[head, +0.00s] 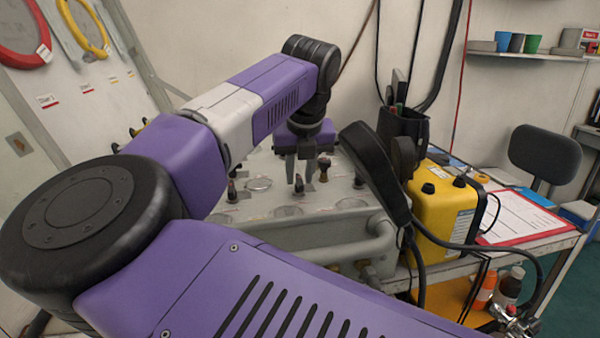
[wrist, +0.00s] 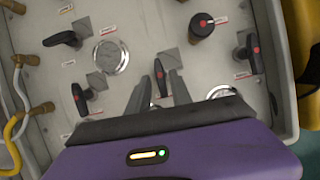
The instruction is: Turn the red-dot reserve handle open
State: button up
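The air panel (wrist: 125,20) is a light grey face with several black handles. A small upright black handle with a red dot (wrist: 160,77) shows between my fingertips in the wrist view; whether the fingers reach down around it is unclear. A larger red-dot lever (wrist: 250,55) stands at the right, and a round black knob with a red mark (wrist: 202,26) at the top. Which one is the reserve handle is not legible. My gripper (wrist: 159,80) is open, its two grey fingers apart. In the head view my gripper (head: 299,168) points down over the panel.
Other black handles (wrist: 63,39) and round gauges (wrist: 110,57) surround the fingers. Brass fittings and hoses (wrist: 18,62) line the panel's left edge.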

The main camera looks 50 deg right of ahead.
jog(key=shift+o, duration=0.2)
jog(key=shift+r, duration=0.1)
jog(key=v, duration=0.7)
jog(key=shift+r, duration=0.3)
jog(key=shift+s+a, duration=0.1)
jog(key=shift+s, duration=0.05)
